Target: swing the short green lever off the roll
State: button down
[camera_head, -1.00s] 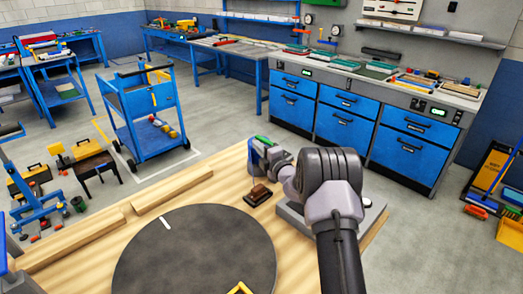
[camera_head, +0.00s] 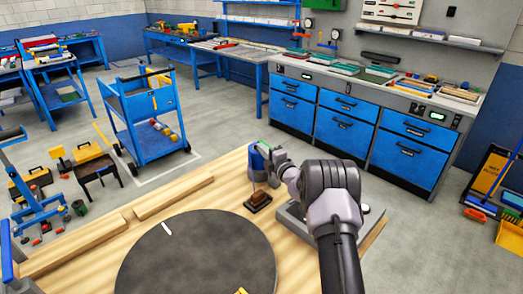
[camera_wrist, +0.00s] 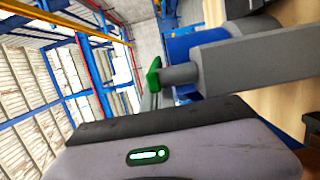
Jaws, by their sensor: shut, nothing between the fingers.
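A small green piece (camera_head: 263,146), which I take to be the short green lever, shows just above my gripper at the far edge of the wooden table. In the wrist view, the green lever (camera_wrist: 153,75) is at the end of a grey pin, in front of blue. My gripper (camera_head: 263,158) is shut and empty, close beside the green piece and a blue part (camera_head: 257,167). I cannot tell whether they touch. The roll cannot be made out clearly; my gripper and wrist cover much of this spot.
A brown block on a dark base (camera_head: 258,200) stands just in front of my gripper. A dark round disc (camera_head: 200,255) and wooden rails (camera_head: 172,198) take up the near and left table (camera_head: 222,185). A grey plate (camera_head: 290,217) lies under my arm. Beyond the edge is open floor.

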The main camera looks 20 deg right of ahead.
jog(key=s+d+p, duration=0.2)
jog(key=s+p, duration=0.2)
jog(key=s, duration=1.3)
jog(key=shift+s+d, duration=0.15)
jog(key=shift+d, duration=0.1)
jog(key=w+a+p, duration=0.4)
jog(key=w+a, duration=0.1)
jog(key=a, duration=0.1)
jog(key=w+d+b, duration=0.2)
jog(key=w+b, duration=0.2)
jog(key=w, duration=0.7)
jog(key=shift+w+d+f, duration=0.2)
jog(key=shift+w+d, duration=0.05)
jog(key=shift+w, duration=0.05)
